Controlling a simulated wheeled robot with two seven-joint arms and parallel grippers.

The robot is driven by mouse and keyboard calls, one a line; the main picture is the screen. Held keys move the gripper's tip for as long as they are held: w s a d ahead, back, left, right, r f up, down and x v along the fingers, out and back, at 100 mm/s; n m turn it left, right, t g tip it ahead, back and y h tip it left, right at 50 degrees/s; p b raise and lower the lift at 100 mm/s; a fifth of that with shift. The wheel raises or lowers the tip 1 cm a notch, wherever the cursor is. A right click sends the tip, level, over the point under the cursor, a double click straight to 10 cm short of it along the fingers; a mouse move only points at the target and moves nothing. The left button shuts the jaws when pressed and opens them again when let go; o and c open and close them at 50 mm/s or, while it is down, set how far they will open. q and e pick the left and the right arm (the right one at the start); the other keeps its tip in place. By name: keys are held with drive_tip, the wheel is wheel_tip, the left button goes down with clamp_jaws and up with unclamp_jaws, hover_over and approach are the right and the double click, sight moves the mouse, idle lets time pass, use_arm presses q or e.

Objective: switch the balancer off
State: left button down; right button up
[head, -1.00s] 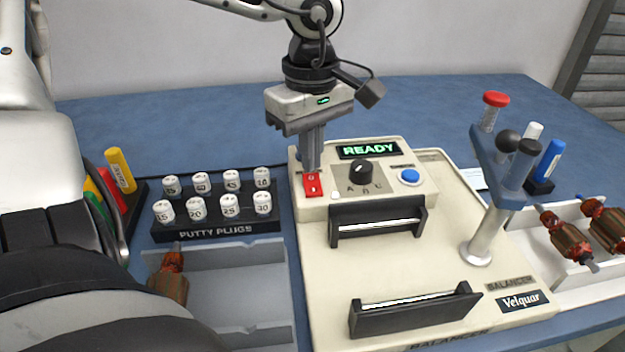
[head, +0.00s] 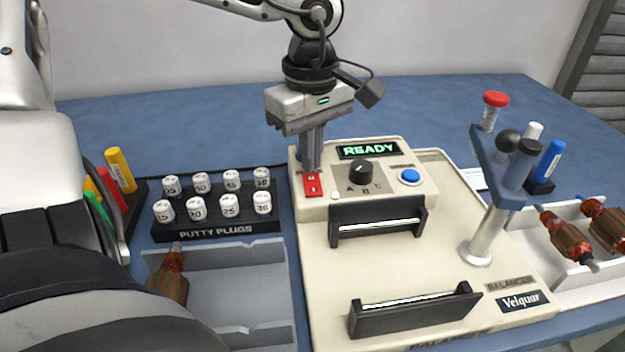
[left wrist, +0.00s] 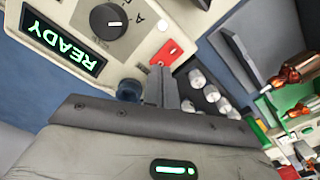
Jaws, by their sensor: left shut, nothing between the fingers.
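The balancer (head: 400,277) is a cream machine on the blue table. Its display (head: 369,151) is lit and reads READY in green. The red rocker switch (head: 313,184) sits at the left of its panel, marked with a 0 and a 1; it also shows in the left wrist view (left wrist: 167,52). My left gripper (head: 313,167) is shut and empty, pointing down at the far end of the switch. Whether the fingertips touch it I cannot tell. In the left wrist view the shut fingers (left wrist: 160,78) end close to the switch. My right gripper is not in view.
A black knob (head: 361,171) and a blue button (head: 410,177) are right of the switch. A putty plug rack (head: 215,231) stands left of the balancer. A blue-armed post (head: 485,235) stands on the right. Armatures (head: 565,237) lie in a white tray at right.

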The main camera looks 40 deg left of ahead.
sight(311, 177)
use_arm(q)
drive_tip(key=shift+f+b, duration=1)
idle(0.4)
drive_tip(key=shift+r, duration=0.1)
drive_tip(key=shift+r+p, duration=2.45)
drive_tip(key=shift+r, duration=1.05)
drive_tip(key=shift+f, duration=0.1)
